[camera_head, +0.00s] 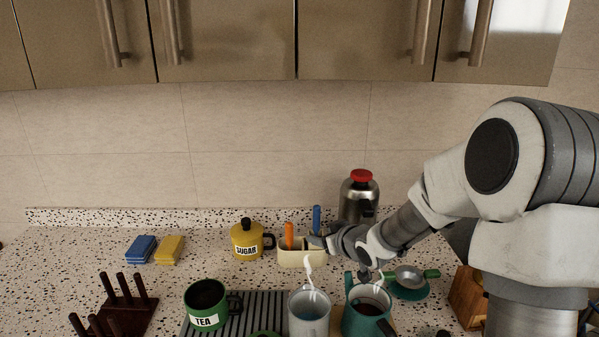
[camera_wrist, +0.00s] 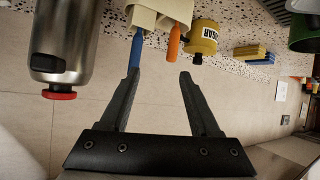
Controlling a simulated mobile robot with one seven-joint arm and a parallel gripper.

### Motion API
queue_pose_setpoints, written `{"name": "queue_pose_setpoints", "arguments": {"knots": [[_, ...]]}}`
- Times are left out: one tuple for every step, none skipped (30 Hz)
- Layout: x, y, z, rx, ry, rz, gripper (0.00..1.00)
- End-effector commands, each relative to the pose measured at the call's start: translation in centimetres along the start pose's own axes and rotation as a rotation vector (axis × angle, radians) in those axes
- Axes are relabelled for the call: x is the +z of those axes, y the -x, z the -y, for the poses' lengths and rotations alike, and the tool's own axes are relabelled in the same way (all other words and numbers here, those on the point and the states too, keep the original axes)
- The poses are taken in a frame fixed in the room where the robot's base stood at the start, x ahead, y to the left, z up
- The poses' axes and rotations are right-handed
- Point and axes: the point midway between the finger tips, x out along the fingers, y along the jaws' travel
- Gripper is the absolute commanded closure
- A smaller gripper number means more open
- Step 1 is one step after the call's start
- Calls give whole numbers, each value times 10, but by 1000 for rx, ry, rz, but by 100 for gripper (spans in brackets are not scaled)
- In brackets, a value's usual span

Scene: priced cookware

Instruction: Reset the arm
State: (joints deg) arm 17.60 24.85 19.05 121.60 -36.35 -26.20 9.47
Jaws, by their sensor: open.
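My gripper (camera_head: 313,242) is at the end of my arm, which reaches in from the right over the counter. In the head view it is in front of the cream container (camera_head: 297,259), with their outlines overlapping. The wrist view is upside down and shows both fingers of my gripper (camera_wrist: 160,74) spread apart with nothing between them. The cream container (camera_wrist: 160,12) lies beyond the fingertips there. It holds an orange-handled tool (camera_wrist: 174,45) and a blue-handled tool (camera_wrist: 135,52). The left finger lies close to the blue handle in the picture; I cannot tell whether they touch.
A metal canister with a red lid (camera_head: 359,196) stands at the back. A yellow SUGAR pot (camera_head: 246,240), blue sponge (camera_head: 140,248) and yellow sponge (camera_head: 169,250) are left. A green TEA mug (camera_head: 205,304), grey pot (camera_head: 309,314) and teal pot (camera_head: 367,312) stand in front. Cabinets (camera_head: 225,40) hang above.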

Motion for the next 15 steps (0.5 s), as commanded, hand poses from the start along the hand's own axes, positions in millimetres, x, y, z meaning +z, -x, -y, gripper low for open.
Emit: {"name": "queue_pose_setpoints", "arguments": {"knots": [[-6,14,-4,36,16,28,37],[-8,23,-7,58,20,48,37],[-10,34,-10,87,24,76,37],[-11,43,-12,108,27,96,37],[-12,52,-14,129,26,115,37],[-13,65,-17,155,24,141,37],[-14,75,-18,175,22,159,37],[-14,85,-20,194,18,177,37],[-14,98,-21,217,13,201,37],[-15,108,-21,235,7,217,37],[-15,118,-22,251,1,234,37],[-14,132,-21,271,-11,257,37],[-13,143,-21,285,-20,272,37],[-12,153,-20,298,-30,287,37],[-11,168,-18,314,-44,307,37]]}}
